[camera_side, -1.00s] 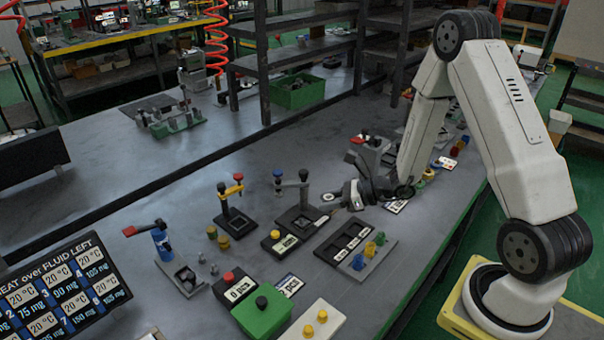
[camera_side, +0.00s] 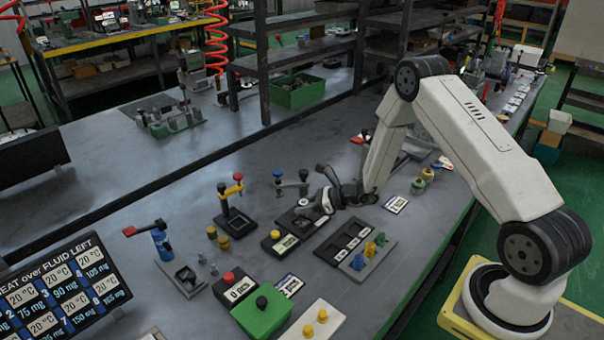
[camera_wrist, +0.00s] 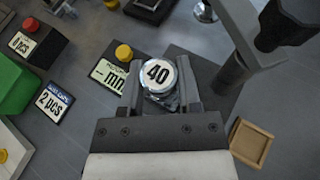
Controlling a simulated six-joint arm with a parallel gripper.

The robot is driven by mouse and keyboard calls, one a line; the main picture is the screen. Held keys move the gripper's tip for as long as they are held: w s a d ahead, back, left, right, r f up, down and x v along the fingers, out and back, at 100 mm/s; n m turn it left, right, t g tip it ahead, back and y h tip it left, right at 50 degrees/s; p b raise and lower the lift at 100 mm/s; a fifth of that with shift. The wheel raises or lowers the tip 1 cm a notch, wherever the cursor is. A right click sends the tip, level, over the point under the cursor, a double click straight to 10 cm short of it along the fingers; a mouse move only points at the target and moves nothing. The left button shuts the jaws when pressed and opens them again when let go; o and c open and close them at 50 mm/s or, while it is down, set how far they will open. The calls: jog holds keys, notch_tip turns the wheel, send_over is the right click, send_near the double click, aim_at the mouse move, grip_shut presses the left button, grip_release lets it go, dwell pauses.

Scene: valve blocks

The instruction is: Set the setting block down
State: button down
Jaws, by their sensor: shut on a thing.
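The setting block (camera_wrist: 158,72) is a round, light piece with "40" on its top face. My gripper (camera_wrist: 160,88) is shut on it, with one finger on each side in the wrist view. In the side view my gripper (camera_side: 316,206) is low over the dark base of the blue-knobbed stand (camera_side: 291,182). The block is too small there to make out clearly. The stand's dark post (camera_wrist: 232,72) rises close to the right of the block in the wrist view. Whether the block's underside touches the base is hidden.
A display box (camera_side: 280,242) with a button stands just in front of the stand. A dark tray with several slots (camera_side: 343,243) lies to the right. A stand with red and yellow knobs (camera_side: 232,205) is to the left. A small tan square tray (camera_wrist: 250,143) lies near my gripper.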

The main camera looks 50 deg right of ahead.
aim_at(303, 222)
jog(key=shift+w+f, duration=0.3)
jog(key=shift+f, duration=1.5)
jog(key=shift+f, duration=0.15)
jog(key=shift+c, duration=1.5)
grip_release()
jog(key=shift+s+d, duration=0.1)
jog(key=v, duration=1.2)
